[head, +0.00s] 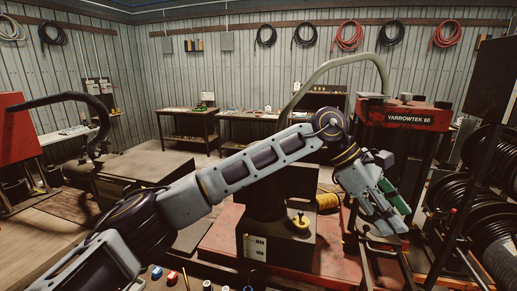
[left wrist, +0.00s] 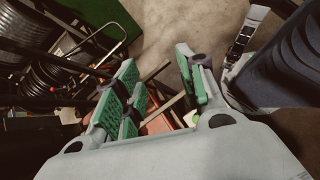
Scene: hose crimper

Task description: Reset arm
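My left arm (head: 255,165) reaches from the lower left across the head view and bends down at the right. My left gripper (head: 388,218) hangs in front of the red crimper marked YARROWTEK 60 (head: 408,117). In the left wrist view its green-padded fingers (left wrist: 157,58) stand apart with nothing held between them. Through the gap I see floor, dark bars and a reddish surface. My right gripper is not in either view.
A red bench (head: 225,238) holds a dark block with a yellow knob (head: 300,221) and a yellow coil (head: 327,201). Black hose reels (head: 485,150) stand at the right. Back tables (head: 190,112) line the wall.

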